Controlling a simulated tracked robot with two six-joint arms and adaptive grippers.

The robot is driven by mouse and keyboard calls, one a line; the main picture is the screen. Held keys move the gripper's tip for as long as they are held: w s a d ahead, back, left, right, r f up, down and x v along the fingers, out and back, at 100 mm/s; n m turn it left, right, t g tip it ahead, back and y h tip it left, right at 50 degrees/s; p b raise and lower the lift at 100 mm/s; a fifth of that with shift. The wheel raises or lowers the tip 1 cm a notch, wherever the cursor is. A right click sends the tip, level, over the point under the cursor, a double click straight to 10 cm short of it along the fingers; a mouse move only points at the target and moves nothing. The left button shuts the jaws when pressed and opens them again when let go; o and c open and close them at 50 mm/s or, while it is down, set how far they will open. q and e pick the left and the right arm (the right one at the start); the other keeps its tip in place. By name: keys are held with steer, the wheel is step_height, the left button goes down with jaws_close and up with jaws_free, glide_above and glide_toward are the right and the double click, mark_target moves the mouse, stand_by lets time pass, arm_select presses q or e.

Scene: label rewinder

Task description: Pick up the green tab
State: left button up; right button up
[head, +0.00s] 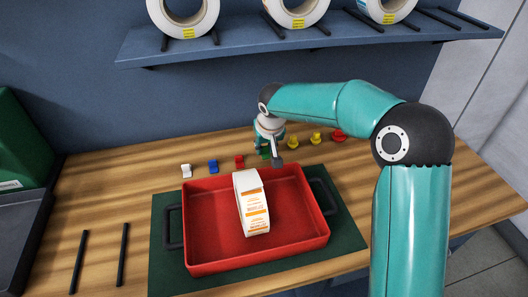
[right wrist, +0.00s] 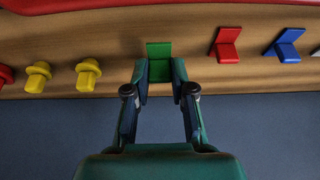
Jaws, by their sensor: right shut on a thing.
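The green tab (right wrist: 159,60) is between the fingertips of my right gripper (right wrist: 160,82) in the right wrist view. The gripper is shut on it, and the tab's upper part stands out past the fingertips. In the head view the right gripper (head: 270,155) is behind the red tray, pointing down at the row of tabs. Only a small bit of the green tab (head: 265,152) shows there, mostly hidden by the gripper. I cannot tell whether the tab still touches the table. My left gripper is not in view.
A red tab (head: 239,161), a blue tab (head: 213,166) and a white tab (head: 186,170) stand left of the gripper. Yellow knobs (head: 292,141) and a red knob (head: 338,135) stand right. The red tray (head: 205,240) holds a label roll (head: 252,205). A shelf (head: 240,38) hangs above.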

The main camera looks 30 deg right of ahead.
mark_target(265, 147)
step_height(265, 147, up, 5)
steer(key=shift+f, duration=0.15)
steer(key=s+a+b, duration=0.1)
steer(key=s, duration=0.5)
steer(key=s+a+b, duration=0.2)
steer(key=s, duration=0.4)
steer(key=s+a+b, duration=0.1)
steer(key=s, duration=0.5)
steer(key=shift+a, duration=0.35)
steer(key=shift+s+a+b, duration=0.1)
steer(key=shift+s+b, duration=0.2)
steer(key=shift+s, duration=0.25)
